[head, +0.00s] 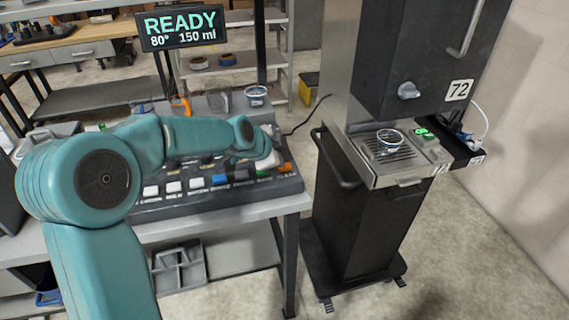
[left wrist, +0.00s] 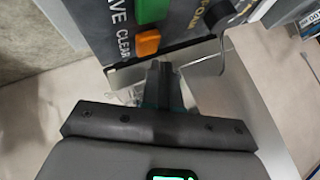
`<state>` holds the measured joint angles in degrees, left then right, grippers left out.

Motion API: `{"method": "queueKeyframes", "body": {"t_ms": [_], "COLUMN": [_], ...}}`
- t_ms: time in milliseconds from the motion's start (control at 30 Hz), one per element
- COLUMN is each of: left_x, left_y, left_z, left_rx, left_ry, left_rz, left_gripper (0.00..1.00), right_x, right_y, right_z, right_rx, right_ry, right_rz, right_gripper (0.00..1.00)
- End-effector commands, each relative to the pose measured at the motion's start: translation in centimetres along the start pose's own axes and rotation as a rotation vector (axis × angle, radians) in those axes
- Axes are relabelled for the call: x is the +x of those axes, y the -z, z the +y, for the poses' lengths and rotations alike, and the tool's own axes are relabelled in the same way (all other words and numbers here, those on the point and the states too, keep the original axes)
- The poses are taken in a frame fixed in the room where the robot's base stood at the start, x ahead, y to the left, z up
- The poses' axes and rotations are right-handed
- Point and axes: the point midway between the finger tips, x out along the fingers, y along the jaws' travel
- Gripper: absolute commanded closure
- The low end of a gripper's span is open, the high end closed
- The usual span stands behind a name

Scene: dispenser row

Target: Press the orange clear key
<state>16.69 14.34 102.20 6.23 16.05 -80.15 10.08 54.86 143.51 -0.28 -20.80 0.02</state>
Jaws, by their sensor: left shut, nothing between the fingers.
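The orange key (left wrist: 148,43) shows in the left wrist view beside the label CLEAR, near the panel's edge. It also shows at the right end of the key row in the head view (head: 285,168). My left gripper (left wrist: 160,68) is shut and empty, its fingertips close to the orange key and just below it in the wrist picture. I cannot tell whether they touch. In the head view my left arm reaches over the dark key panel (head: 215,203) and hides part of it. My right gripper is not in view.
A green key (left wrist: 150,10) sits beside the orange one. Several white keys and a blue key (head: 221,180) stand further left. A display (head: 183,28) reads READY, 80°, 150 ml. A dark dispenser (head: 365,200) with a cup (head: 389,138) stands to the right.

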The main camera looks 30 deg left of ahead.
Motion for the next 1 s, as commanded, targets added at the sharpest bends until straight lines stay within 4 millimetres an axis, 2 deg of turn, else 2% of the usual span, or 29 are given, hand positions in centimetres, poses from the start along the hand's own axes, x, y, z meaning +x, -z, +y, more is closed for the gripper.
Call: {"method": "queueKeyframes", "body": {"t_ms": [367, 800, 1000], "left_x": [-0.3, -3.3, -3.5], "left_y": [0.2, 2.4, 2.6], "left_z": [-0.2, -2.4, -2.6], "left_rx": [0.001, 0.001, 0.001], "left_ry": [0.001, 0.000, 0.000], "left_rz": [0.000, 0.001, 0.000], "left_gripper": [1.00, 1.00, 1.00], "right_x": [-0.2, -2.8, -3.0], "right_y": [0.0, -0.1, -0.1], "right_z": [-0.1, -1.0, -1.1], "right_rx": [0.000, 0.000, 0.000], "right_ry": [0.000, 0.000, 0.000], "right_rz": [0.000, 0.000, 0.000], "right_gripper": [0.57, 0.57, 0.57]}}
